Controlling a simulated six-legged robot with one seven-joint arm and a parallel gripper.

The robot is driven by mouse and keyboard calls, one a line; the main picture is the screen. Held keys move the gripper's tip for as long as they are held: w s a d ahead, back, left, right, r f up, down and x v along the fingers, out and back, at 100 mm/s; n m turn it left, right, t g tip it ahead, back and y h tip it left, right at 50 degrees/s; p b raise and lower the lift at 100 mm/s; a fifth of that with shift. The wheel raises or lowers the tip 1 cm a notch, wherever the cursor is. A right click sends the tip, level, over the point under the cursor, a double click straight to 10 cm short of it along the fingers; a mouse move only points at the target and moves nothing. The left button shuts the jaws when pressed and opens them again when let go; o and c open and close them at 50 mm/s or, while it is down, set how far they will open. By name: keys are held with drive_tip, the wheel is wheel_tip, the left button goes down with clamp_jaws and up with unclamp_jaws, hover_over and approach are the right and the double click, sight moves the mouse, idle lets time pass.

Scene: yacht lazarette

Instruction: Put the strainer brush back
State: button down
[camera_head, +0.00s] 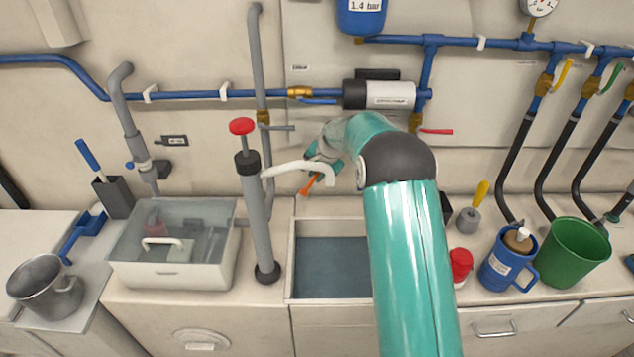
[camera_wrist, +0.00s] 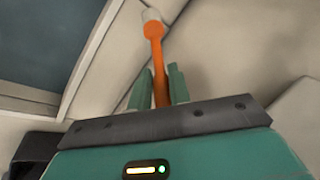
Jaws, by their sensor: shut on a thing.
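An orange-handled tool, which looks like the strainer brush (camera_wrist: 156,48), is between the two green fingers of my gripper (camera_wrist: 161,88) in the wrist view. Its far end is pale and rounded. In the head view the orange handle (camera_head: 311,184) sticks out down and left from my gripper (camera_head: 322,164). My gripper is above the back edge of an open recessed basin (camera_head: 292,262), near the back wall. The curved white spout of the hand pump partly covers the gripper there. Which holder belongs to the brush cannot be told.
A grey hand pump (camera_head: 256,205) with a red knob stands left of the gripper. A clear-lidded strainer box (camera_head: 170,275) is further left, with a dark holder (camera_head: 115,196) behind. A red-capped jar (camera_head: 460,266), blue jug (camera_head: 505,268) and green bucket (camera_head: 573,255) stand right.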

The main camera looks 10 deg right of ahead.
drive_tip(key=shift+w+d+f, duration=0.1)
drive_tip(key=shift+w+f, duration=0.1)
drive_tip(key=shift+f, duration=0.75)
drive_tip(key=shift+w+f, duration=0.15)
drive_tip(key=shift+f, duration=0.8)
drive_tip(key=c, duration=1.3)
unclamp_jaws()
drive_tip(key=shift+f, duration=0.15)
drive_tip(key=v, duration=1.2)
